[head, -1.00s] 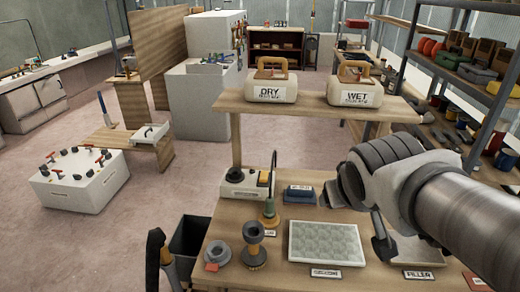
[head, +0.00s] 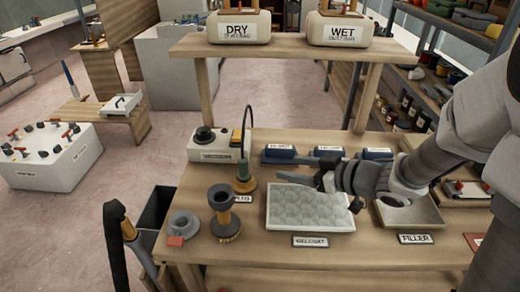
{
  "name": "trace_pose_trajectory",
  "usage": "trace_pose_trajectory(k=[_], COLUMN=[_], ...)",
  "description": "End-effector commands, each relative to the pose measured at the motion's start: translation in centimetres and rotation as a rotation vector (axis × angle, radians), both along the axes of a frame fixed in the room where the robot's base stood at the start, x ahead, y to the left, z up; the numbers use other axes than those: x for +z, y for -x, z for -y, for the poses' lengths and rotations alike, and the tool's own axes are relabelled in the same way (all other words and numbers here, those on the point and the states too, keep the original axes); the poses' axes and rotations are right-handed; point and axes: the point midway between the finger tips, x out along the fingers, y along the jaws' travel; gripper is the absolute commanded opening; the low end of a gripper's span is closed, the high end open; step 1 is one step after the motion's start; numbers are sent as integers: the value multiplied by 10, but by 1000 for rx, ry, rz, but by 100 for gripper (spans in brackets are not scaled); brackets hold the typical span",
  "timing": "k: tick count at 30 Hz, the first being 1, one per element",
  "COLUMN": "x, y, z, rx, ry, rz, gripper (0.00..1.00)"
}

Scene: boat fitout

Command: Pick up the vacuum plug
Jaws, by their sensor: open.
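My gripper (head: 312,181) is open over the back part of the pale tray, pointing left toward the plug. It is apart from the plug, with a gap between them. I see nothing between the fingers.
The pale gelcoat tray (head: 300,221) lies under my gripper, and the filler tray (head: 425,211) is to its right. A dark spool-like tool (head: 222,203) and a grey ring (head: 184,224) stand in front of the plug. Blue blocks (head: 328,153) line the back, below the shelf (head: 290,45).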

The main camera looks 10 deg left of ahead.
Motion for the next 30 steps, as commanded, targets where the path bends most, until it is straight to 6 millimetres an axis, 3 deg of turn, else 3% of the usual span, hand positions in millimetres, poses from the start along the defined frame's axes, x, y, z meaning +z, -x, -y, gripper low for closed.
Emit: trace_pose_trajectory(k=[5,18,30], x=[-9,-44,-54], y=[-4,-51,-65], z=[-15,-84,-109], rx=[25,22,20], ry=[-17,-16,-14], rz=[-7,-5,-5], gripper=[69,69,69])
